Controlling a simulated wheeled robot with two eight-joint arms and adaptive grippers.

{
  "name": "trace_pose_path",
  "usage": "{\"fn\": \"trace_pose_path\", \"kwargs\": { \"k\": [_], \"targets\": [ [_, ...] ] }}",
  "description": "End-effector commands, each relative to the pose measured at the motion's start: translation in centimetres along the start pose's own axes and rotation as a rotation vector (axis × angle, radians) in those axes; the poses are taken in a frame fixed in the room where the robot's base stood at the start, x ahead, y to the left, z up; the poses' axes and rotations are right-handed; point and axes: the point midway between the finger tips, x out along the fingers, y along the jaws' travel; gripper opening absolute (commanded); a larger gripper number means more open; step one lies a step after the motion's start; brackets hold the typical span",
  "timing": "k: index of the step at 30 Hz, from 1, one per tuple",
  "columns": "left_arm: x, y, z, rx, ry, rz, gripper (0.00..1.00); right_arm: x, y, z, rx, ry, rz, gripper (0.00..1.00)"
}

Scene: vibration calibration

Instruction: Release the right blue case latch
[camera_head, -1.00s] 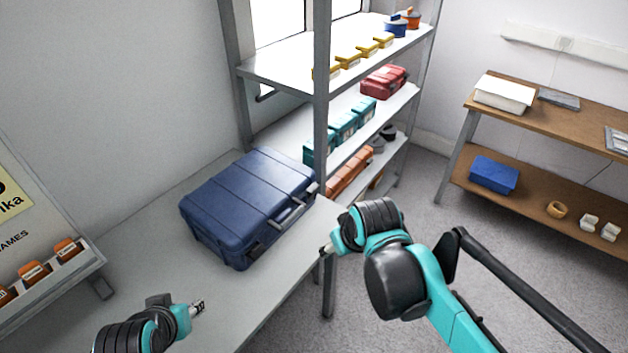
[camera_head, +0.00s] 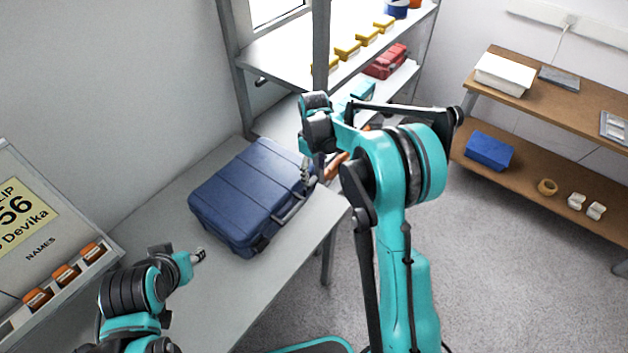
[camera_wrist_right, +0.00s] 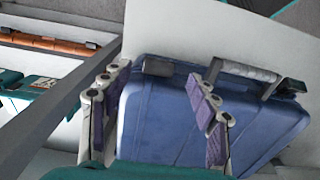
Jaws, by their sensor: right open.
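The closed blue case (camera_head: 240,190) lies flat on the grey table, its handle (camera_head: 292,212) on the side facing the table's front edge. My right gripper (camera_head: 307,176) points down at the case's right end and hides the right latch in the head view. In the right wrist view my right gripper (camera_wrist_right: 162,78) is open, with the blue case (camera_wrist_right: 165,115) below it. The right latch (camera_wrist_right: 157,67) shows between its fingers; I see no clear contact. The other latch (camera_head: 260,244) is unobstructed. My left gripper (camera_head: 199,256) is over the table, apart from the case; its opening is unclear.
A metal shelf rack (camera_head: 322,45) with yellow and red boxes stands close behind the case's right end. A sign rack with orange-labelled holders (camera_head: 65,275) is at the left. A wooden bench (camera_head: 560,95) stands at the right. The table before the case is clear.

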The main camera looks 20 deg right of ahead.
Motion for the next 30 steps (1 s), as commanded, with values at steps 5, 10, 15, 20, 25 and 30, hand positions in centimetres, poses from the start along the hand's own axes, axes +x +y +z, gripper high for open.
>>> {"fn": "trace_pose_path", "kwargs": {
  "k": [5, 10, 15, 20, 25, 30],
  "targets": [
    [0.8, 0.0, 0.6, 0.0, 0.0, 0.0, 0.4, 3.4, 0.0, 0.0, 0.001, 0.001, 0.001, 0.6],
    [1.2, 0.0, 0.8, 0.0, 0.0, 0.0, 0.4, 5.4, 0.0, 0.0, 0.001, 0.001, 0.001, 0.6],
    [1.2, 0.0, 0.9, 0.0, 0.0, 0.0, 0.4, 6.0, 0.0, 0.0, 0.002, 0.002, 0.001, 0.6],
    [1.2, 0.0, 0.8, 0.0, 0.0, 0.0, 0.4, 5.9, 0.0, 0.0, 0.002, 0.002, 0.001, 0.6],
    [1.2, 0.0, 0.8, 0.0, 0.0, 0.0, 0.4, 5.9, 0.0, 0.0, 0.002, 0.002, 0.001, 0.26],
    [1.2, 0.0, 0.8, 0.0, 0.0, 0.0, 0.4, 5.9, 0.0, 0.0, 0.002, 0.002, 0.001, 0.1]
  ]
}}
